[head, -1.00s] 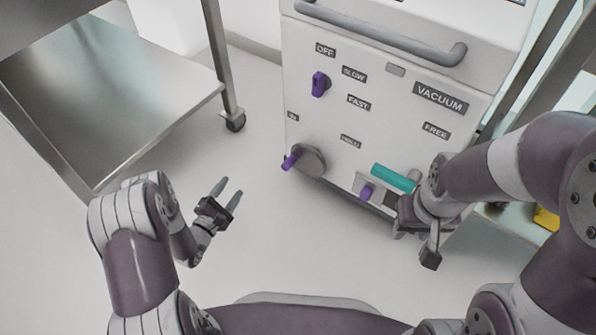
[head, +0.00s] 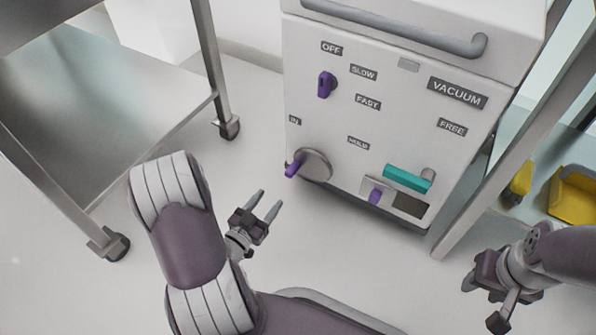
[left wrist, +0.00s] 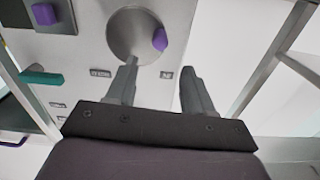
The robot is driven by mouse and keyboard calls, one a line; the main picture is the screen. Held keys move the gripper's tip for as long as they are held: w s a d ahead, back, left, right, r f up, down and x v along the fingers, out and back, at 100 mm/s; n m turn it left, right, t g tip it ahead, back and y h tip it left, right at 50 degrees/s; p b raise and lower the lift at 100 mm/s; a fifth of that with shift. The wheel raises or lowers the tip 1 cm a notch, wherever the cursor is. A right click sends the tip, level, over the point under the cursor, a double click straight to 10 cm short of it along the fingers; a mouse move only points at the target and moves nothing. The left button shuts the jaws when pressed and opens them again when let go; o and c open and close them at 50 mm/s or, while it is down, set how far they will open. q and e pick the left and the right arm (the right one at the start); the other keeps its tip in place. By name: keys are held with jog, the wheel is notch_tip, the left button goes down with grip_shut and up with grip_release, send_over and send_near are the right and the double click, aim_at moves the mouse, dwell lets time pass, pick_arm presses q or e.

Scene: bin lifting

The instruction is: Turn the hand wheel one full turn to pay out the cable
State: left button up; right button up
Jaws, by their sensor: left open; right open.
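The hand wheel is a grey disc (head: 318,166) low on the left of the white machine's front. Its purple crank handle (head: 296,164) sticks out at the disc's left edge. In the left wrist view the disc (left wrist: 130,36) and handle (left wrist: 159,40) lie beyond the fingertips. My left gripper (head: 266,203) is open and empty, below and left of the wheel, apart from it. My right gripper (head: 482,303) is open and empty at the lower right, well away from the machine. No cable is in view.
The machine's front (head: 400,120) also has a purple knob (head: 325,84), a teal lever (head: 407,178) and a small purple knob (head: 376,196). A metal table (head: 90,110) stands left. The floor between is clear.

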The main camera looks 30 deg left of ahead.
aim_at(288, 177)
pick_arm(q)
jog(key=w+b, duration=0.2)
jog(key=w, duration=0.2)
jog(key=w+b, duration=0.2)
jog(key=w, duration=0.1)
jog(key=w+d+b, duration=0.1)
jog(key=w+b, duration=0.1)
jog(key=w, duration=0.2)
jog(key=shift+w+f, duration=0.15)
jog(key=shift+w, duration=0.45)
grip_shut()
